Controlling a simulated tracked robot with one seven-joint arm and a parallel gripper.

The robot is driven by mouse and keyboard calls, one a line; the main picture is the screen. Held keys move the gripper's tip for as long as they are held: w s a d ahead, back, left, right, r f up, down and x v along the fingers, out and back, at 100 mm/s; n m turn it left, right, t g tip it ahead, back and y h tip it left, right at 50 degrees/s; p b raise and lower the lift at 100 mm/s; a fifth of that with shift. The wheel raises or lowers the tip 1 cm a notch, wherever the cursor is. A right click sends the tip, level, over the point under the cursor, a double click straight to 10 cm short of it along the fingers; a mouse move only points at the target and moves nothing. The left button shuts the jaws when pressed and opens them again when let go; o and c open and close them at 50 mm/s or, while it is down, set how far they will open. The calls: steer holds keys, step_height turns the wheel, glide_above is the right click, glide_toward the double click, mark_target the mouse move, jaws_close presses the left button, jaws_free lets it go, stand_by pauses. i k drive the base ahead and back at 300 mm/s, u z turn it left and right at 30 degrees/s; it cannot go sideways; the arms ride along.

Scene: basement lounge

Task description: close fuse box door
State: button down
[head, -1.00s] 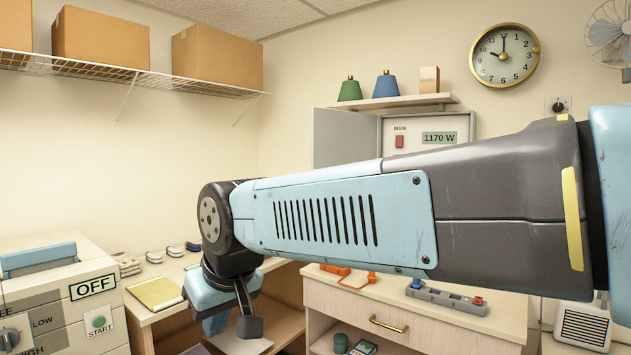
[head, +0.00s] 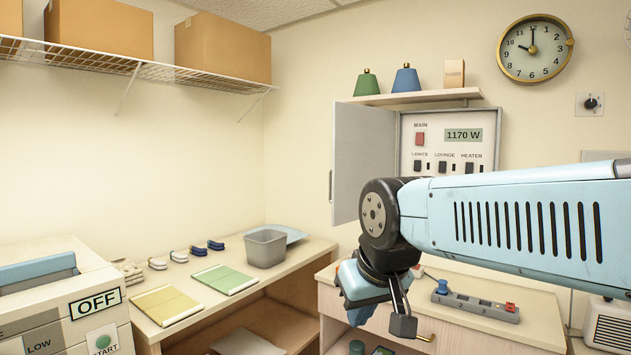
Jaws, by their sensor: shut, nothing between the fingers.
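The fuse box (head: 490,131) is on the back wall, with a red MAIN switch, a 1170 W display and a row of black switches. Its grey door (head: 362,150) is hinged at the box's left side and stands open, swung out to the left. My arm hides the lower part of the box. My gripper (head: 403,325) hangs low in front of the drawer cabinet, well below the door and apart from it. It is shut and holds nothing.
A desk (head: 310,249) with a grey bin (head: 265,248) is left. The wall left of the door is clear.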

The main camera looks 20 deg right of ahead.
mark_target(364, 137)
steer(key=z, duration=0.35)
steer(key=i, duration=1.05)
steer(key=u, duration=0.4)
